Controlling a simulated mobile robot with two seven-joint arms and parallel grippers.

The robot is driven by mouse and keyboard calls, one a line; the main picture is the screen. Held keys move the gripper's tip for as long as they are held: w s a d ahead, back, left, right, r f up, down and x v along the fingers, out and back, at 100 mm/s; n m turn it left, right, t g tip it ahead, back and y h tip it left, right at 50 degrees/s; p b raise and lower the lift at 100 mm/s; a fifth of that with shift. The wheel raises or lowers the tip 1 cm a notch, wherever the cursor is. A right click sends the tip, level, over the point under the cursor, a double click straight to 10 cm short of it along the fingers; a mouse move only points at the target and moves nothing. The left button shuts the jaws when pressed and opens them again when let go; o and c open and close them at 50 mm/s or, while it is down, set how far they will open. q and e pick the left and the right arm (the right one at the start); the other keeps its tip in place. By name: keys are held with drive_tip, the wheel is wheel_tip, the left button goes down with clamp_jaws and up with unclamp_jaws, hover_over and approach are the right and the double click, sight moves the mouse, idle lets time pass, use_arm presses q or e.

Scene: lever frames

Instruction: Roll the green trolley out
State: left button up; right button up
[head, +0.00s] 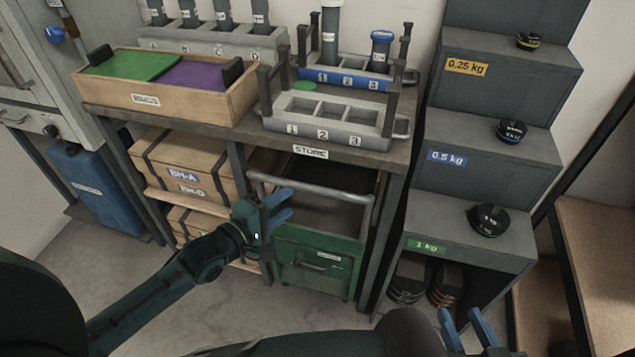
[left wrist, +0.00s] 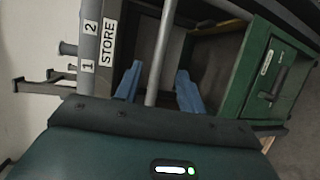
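The green trolley (head: 316,266) stands under the bench in its bay, with a grey handle bar (head: 325,190) across its top front. The trolley also shows at the right of the left wrist view (left wrist: 265,75). My left gripper (head: 281,205) is at the left part of the handle bar. In the left wrist view, the bar (left wrist: 166,45) runs between its two blue fingers (left wrist: 158,88), with gaps on both sides, so it is open. My right gripper (head: 468,328) is open and appears empty at the lower right, apart from the trolley.
The bench (head: 310,152) marked STORE has posts flanking the trolley. Wooden crates (head: 185,172) fill the shelf to the left. A stepped weight stand (head: 470,205) rises close on the right. Some floor (head: 225,295) in front is clear.

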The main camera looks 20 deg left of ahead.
sight(305, 190)
use_arm(q)
drive_tip(key=b+x, duration=0.2)
drive_tip(key=x, duration=0.8)
drive_tip(key=shift+w+d, duration=0.15)
drive_tip(key=shift+w, duration=0.2)
use_arm(e)
drive_tip(key=shift+w+a+f+n, duration=0.1)
drive_tip(key=shift+a+f+n, duration=0.1)
drive_tip(key=shift+f, duration=0.35)
drive_tip(key=shift+w+a+f+n, duration=0.1)
drive_tip(key=shift+a+f+n, duration=0.1)
drive_tip(key=shift+f, duration=0.35)
use_arm(q)
drive_tip(key=shift+c, duration=0.4)
use_arm(e)
drive_tip(key=shift+w, duration=0.1)
use_arm(q)
drive_tip(key=shift+c, duration=0.8)
drive_tip(key=c, duration=0.6)
clamp_jaws()
